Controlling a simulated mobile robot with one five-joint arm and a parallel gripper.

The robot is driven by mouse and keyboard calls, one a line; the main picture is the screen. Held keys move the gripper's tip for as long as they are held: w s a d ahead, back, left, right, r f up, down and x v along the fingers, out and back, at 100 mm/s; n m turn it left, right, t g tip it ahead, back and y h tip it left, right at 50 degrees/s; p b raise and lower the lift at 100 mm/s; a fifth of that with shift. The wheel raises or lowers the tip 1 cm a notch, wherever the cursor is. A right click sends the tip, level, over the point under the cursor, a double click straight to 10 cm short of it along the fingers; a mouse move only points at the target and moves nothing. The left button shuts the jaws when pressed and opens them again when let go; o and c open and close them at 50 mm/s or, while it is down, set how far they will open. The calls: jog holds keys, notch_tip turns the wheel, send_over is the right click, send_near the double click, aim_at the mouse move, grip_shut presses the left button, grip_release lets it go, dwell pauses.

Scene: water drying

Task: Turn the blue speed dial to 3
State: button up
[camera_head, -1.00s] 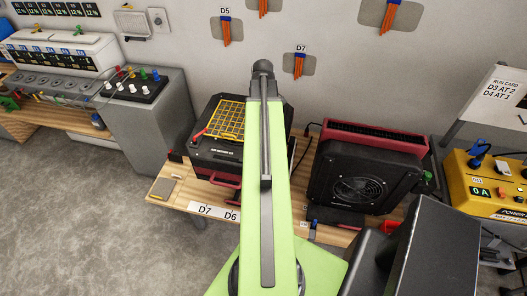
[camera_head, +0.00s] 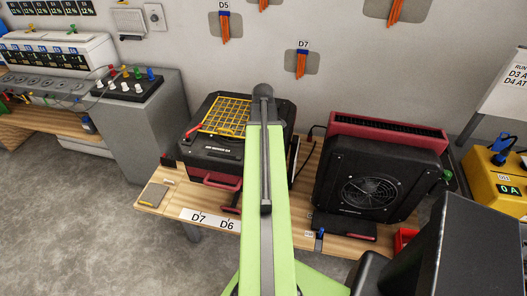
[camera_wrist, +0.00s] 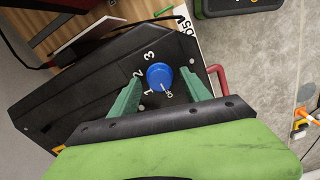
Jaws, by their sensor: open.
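The blue speed dial (camera_wrist: 159,77) is in the wrist view, on a black machine panel (camera_wrist: 75,105). The white marks 1, 2 and 3 run up its left side, and an O-like mark is below it. Its white pointer line points down and slightly right, toward that O-like mark. My gripper (camera_wrist: 161,72) is open, with one teal finger on the left of the dial and one on the right. Whether the fingers touch the dial I cannot tell. In the head view my green arm hides the dial and gripper.
A red handle (camera_wrist: 218,80) sticks out right of the dial. In the head view, a black case (camera_head: 212,155) with a yellow grid and a black fan unit (camera_head: 370,180) stand on a wooden bench (camera_head: 155,208). A yellow power box (camera_head: 490,185) is at right. Grey floor is free at left.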

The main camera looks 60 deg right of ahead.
jog(key=shift+r, duration=0.1)
grip_shut()
